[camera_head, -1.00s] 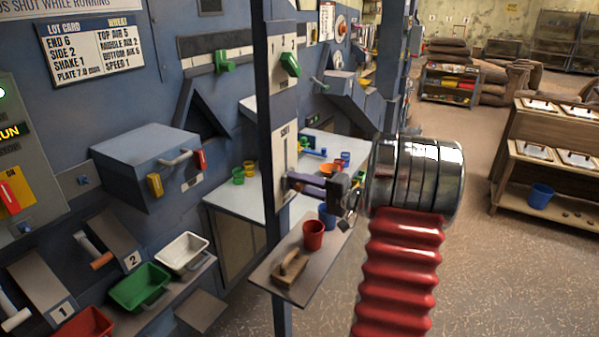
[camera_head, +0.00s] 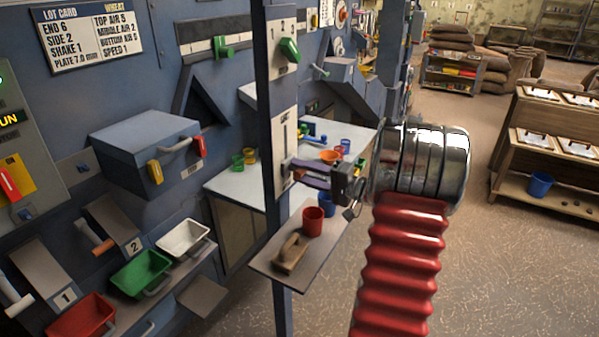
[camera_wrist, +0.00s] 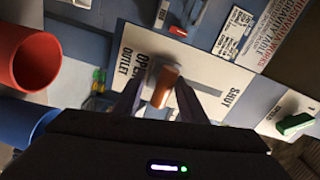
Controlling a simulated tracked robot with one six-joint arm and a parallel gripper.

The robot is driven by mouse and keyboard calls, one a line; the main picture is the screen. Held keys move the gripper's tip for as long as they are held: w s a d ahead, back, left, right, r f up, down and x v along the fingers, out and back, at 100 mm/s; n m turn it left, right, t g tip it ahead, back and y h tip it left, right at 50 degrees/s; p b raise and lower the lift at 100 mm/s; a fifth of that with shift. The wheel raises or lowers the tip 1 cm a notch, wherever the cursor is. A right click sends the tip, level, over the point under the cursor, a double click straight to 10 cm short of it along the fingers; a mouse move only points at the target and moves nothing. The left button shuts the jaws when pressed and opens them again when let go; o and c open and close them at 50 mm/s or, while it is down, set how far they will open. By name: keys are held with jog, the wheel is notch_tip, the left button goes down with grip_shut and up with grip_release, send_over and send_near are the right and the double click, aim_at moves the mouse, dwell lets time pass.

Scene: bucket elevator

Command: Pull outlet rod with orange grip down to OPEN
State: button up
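The orange grip (camera_wrist: 164,88) of the outlet rod shows in the wrist view on a pale plate (camera_wrist: 205,75). It stands at the OPEN end of the plate, beside the words OPEN and OUTLET, away from the word SHUT. My gripper (camera_wrist: 160,92) has its two dark purple fingers on either side of the grip, spread apart, with a gap at least on the left. In the head view my gripper (camera_head: 293,172) is at the lower part of the outlet plate (camera_head: 284,135) on the blue post; the grip is hidden there.
A small shelf (camera_head: 268,258) below my gripper holds a red cup (camera_head: 313,221), a blue cup (camera_head: 327,205) and a wooden-handled tool (camera_head: 290,253). A green knob (camera_head: 289,50) sits higher on the post.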

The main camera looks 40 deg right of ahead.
jog(key=v, duration=1.2)
jog(key=shift+s, duration=0.25)
jog(key=s+a+f+m+g, duration=0.3)
jog(key=a+f+g, duration=0.25)
jog(key=f, duration=0.35)
jog(key=s+a+f+n+g, duration=0.1)
jog(key=s+a+g, duration=0.15)
jog(key=a, duration=0.45)
jog(key=s+a+f+n+g, duration=0.1)
jog(key=s+a+g, duration=0.1)
jog(key=a+g, duration=0.3)
jog(key=s+a+r+n+h, duration=0.1)
jog(key=a+r+n+h, duration=0.1)
jog(key=a+r+n, duration=0.2)
jog(key=s+a+r+n+t+h, duration=0.1)
jog(key=a+r+n, duration=0.3)
jog(key=a, duration=0.7)
jog(key=s+a+r+n+h, duration=0.2)
jog(key=a+r+n+h, duration=0.1)
jog(key=a, duration=0.5)
jog(key=shift+s+a+r+n+t, duration=0.25)
jog(key=shift+r+n, duration=0.3)
jog(key=shift+n, duration=0.35)
